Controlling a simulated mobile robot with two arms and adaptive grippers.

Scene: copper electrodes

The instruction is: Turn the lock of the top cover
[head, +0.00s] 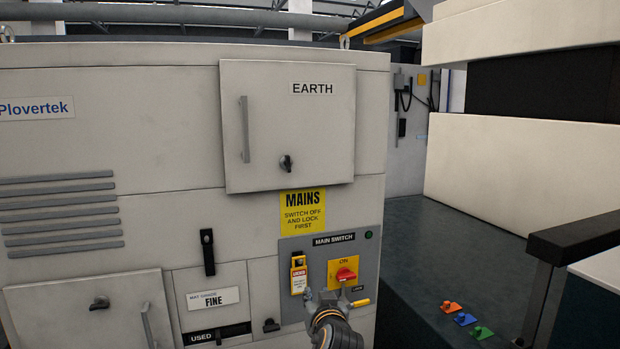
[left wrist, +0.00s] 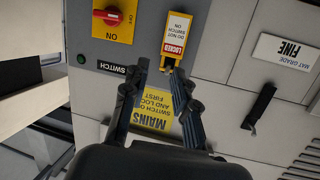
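The top cover (head: 320,115) is a light grey square door marked EARTH, shut on the upper front of the cabinet. It has a vertical bar handle (head: 244,130) at its left side. Its lock (head: 286,163) is a small black turn knob near the lower edge. My left gripper (head: 326,295) is well below the lock, in front of the main switch panel (head: 290,252). In the left wrist view the left gripper's fingers (left wrist: 161,67) are apart with nothing between them. The top cover's lock does not show in that view. My right gripper is not in view.
The switch panel carries a red knob (head: 346,275) on a yellow plate and a yellow LOCKED tag (head: 298,275). A lower door (head: 75,310) with its own knob (head: 99,303) is at the left. Small coloured pieces (head: 465,319) lie on the dark surface at right.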

